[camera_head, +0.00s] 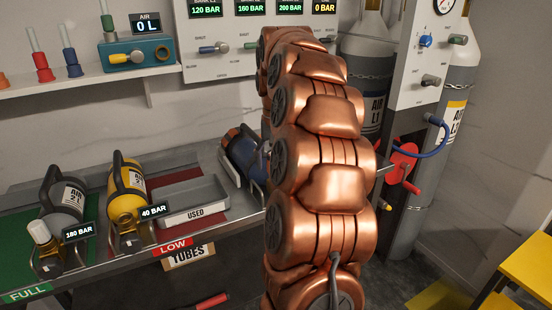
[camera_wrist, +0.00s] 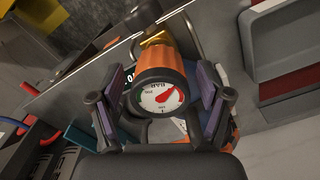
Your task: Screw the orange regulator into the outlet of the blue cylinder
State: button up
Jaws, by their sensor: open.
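The orange regulator (camera_wrist: 160,63), with a white round gauge facing the camera, is in the wrist view between the fingers of my gripper (camera_wrist: 160,78). The fingers are open, one on each side, with gaps to it. Its far end meets or lies just before a brass fitting (camera_wrist: 155,38); I cannot tell whether it is threaded in. The blue cylinder (camera_head: 240,153) lies in a rack on the bench in the head view, partly hidden by my copper arm. Blue parts show behind the regulator in the wrist view. My gripper is hidden in the head view.
A grey cylinder (camera_head: 66,198) and a yellow cylinder (camera_head: 127,190) lie at left on the bench. An empty grey tray marked USED (camera_head: 195,205) sits beside the blue cylinder. A panel with a red wheel (camera_head: 402,165) stands at right.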

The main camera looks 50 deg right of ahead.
jog(key=n+p, duration=0.1)
jog(key=n, duration=0.1)
jog(key=n+p, duration=0.1)
jog(key=n, duration=0.1)
jog(key=n+p, duration=0.2)
jog(key=shift+r, duration=0.25)
jog(key=n+p, duration=0.4)
jog(key=n, duration=0.1)
jog(key=shift+n, duration=0.4)
jog(key=n+p, duration=0.4)
jog(key=n, duration=0.2)
jog(key=n+p, duration=0.2)
jog(key=n, duration=0.1)
jog(key=shift+n+p, duration=0.3)
jog(key=shift+p, duration=0.05)
jog(key=shift+f+n+p, duration=0.25)
jog(key=shift+n+p, duration=0.15)
jog(key=shift+n, duration=0.5)
